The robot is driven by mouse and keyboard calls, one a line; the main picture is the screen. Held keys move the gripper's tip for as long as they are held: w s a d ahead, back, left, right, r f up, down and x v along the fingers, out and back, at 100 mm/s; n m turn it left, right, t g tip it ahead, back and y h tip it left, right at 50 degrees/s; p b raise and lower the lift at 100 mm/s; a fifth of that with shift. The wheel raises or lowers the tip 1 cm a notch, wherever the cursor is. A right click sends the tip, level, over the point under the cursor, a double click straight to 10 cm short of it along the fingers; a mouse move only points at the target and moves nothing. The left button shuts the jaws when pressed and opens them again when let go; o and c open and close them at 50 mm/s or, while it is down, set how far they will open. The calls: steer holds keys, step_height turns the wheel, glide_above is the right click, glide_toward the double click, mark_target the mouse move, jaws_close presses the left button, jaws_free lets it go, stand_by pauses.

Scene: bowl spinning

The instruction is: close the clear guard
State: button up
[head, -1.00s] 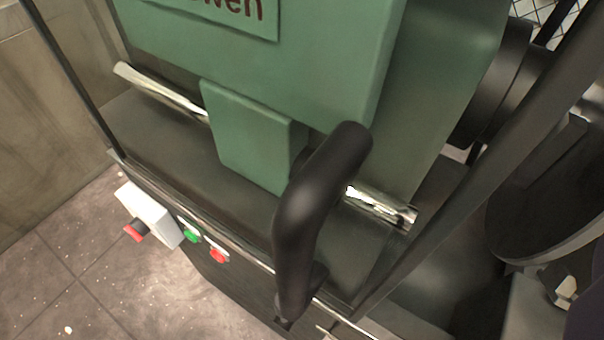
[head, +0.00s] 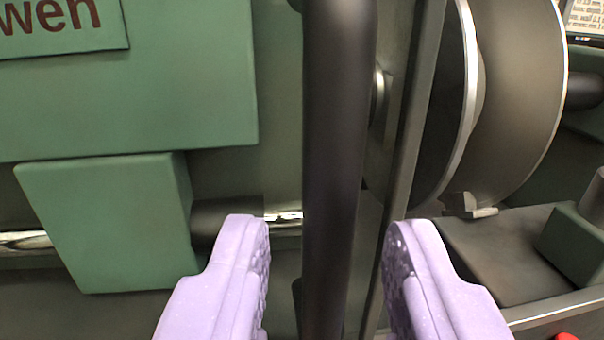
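The clear guard's panel is hard to make out, as I see through it to the green machine behind. A dark, straight frame edge (head: 413,120), apparently the guard's, runs down just right of a thick black handle (head: 338,130). The handle stands upright in the middle of the view, and its ends are not clearly visible. My gripper (head: 327,228) is open, with its two lilac fingers at the bottom. The handle runs between the fingers in the picture, with a gap on each side. I cannot tell whether the fingertips reach its depth.
The green headstock (head: 120,110) and a green block (head: 105,222) on a shiny rod fill the left. A large round dark disc (head: 520,100) with a bright rim stands right of the handle. A red button (head: 566,337) shows at the bottom right.

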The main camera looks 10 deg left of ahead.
steer(key=shift+w+a, duration=0.2)
steer(key=shift+w, duration=1.2)
steer(key=shift+c, duration=0.3)
jaws_close()
